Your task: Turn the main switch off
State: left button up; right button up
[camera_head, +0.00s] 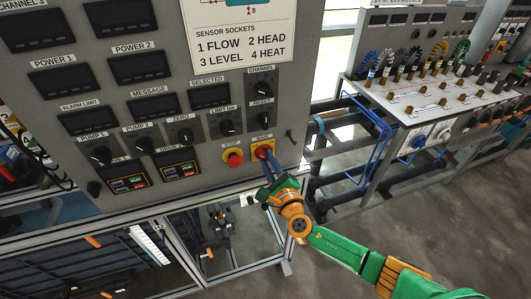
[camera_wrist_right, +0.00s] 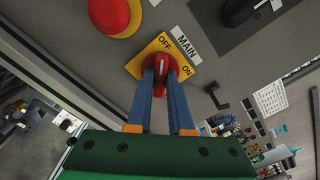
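The main switch (camera_head: 264,152) is a red knob on a yellow plate at the lower right of the grey panel. In the right wrist view the knob (camera_wrist_right: 162,66) carries a white line. The plate is lettered OFF and ON, with a MAIN label beside it. The knob's handle and white line point toward the OFF lettering. My right gripper (camera_head: 268,170) reaches up to the knob from below. Its two blue fingers (camera_wrist_right: 162,92) lie on either side of the handle and appear shut on it; they hide part of the knob. My left gripper is not in view.
A red STOP button (camera_head: 233,157) on yellow sits just left of the switch. A black RESET knob (camera_head: 262,118) is above it. A small black hook-like part (camera_head: 291,136) is to the right. A second bench (camera_head: 430,110) with blue pipes stands further right.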

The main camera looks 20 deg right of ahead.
jog(key=o, duration=0.5)
jog(key=s+p, duration=0.2)
jog(key=s, duration=0.5)
jog(key=shift+d+p, duration=0.1)
jog(key=shift+p, duration=0.2)
jog(key=s+b, duration=0.1)
jog(key=s, duration=0.6)
jog(key=shift+d, duration=0.15)
